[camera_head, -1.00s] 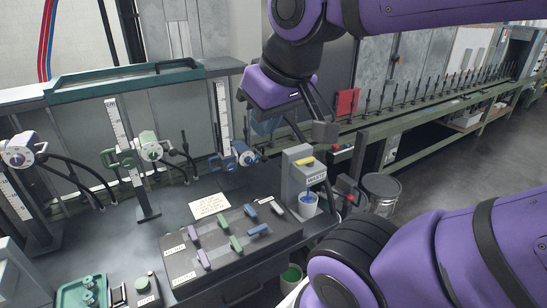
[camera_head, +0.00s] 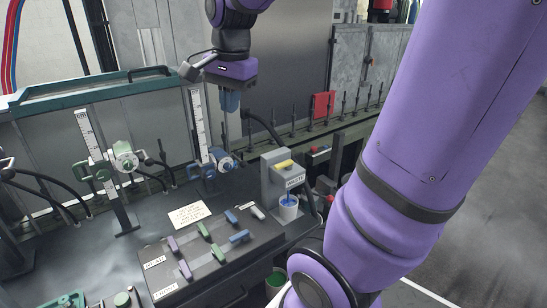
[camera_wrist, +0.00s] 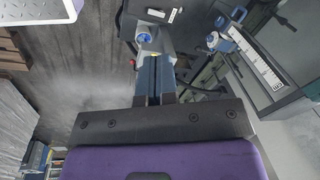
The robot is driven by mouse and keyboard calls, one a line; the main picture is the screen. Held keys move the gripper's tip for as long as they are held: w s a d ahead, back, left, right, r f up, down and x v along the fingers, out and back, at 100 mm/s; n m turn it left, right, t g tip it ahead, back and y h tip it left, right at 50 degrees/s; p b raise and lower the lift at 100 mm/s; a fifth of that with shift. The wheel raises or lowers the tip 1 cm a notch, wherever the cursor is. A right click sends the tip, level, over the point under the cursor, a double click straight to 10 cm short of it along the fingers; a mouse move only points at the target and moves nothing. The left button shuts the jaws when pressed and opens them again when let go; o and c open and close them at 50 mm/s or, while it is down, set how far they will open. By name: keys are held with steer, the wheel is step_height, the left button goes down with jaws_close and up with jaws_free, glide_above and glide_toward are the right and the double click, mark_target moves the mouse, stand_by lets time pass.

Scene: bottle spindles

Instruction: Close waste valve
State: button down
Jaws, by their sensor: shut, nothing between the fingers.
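The grey waste unit (camera_head: 271,184) stands at the right end of the bench. It carries a WASTE label and a yellow part (camera_head: 284,164) on top. A white cup (camera_head: 288,212) with blue inside sits at its front; the cup shows in the wrist view (camera_wrist: 144,37) too. A control panel (camera_head: 165,260) left of it bears several small levers, including a whitish one (camera_head: 257,212) at its right end. My gripper (camera_head: 230,108) is shut and empty, raised above and behind the waste unit, apart from it. Its bluish fingers lie together in the wrist view (camera_wrist: 153,75).
A blue clamp fixture (camera_head: 215,165) on a ruled post stands below my gripper. A green clamp fixture (camera_head: 123,160) is further left. A paper note (camera_head: 187,214) lies behind the panel. A row of dark spindles (camera_head: 360,100) runs along the back right.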

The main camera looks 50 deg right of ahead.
steer(key=w+d+f+m+g, duration=0.3)
steer(key=w+d+f+m, duration=0.45)
steer(key=d+m, duration=0.5)
steer(key=m+g+y, duration=0.1)
steer(key=m+g, duration=0.2)
steer(key=m, duration=0.9)
glide_above(273, 156)
steer(key=w+a, duration=0.1)
steer(key=w, duration=0.1)
step_height(273, 156, down, 9)
steer(key=shift+s+n, duration=0.15)
steer(key=shift+n, duration=0.1)
steer(key=shift+f, duration=0.15)
steer(key=x, duration=0.9)
steer(key=shift+s+a+f, duration=0.1)
steer(key=shift+f, duration=0.3)
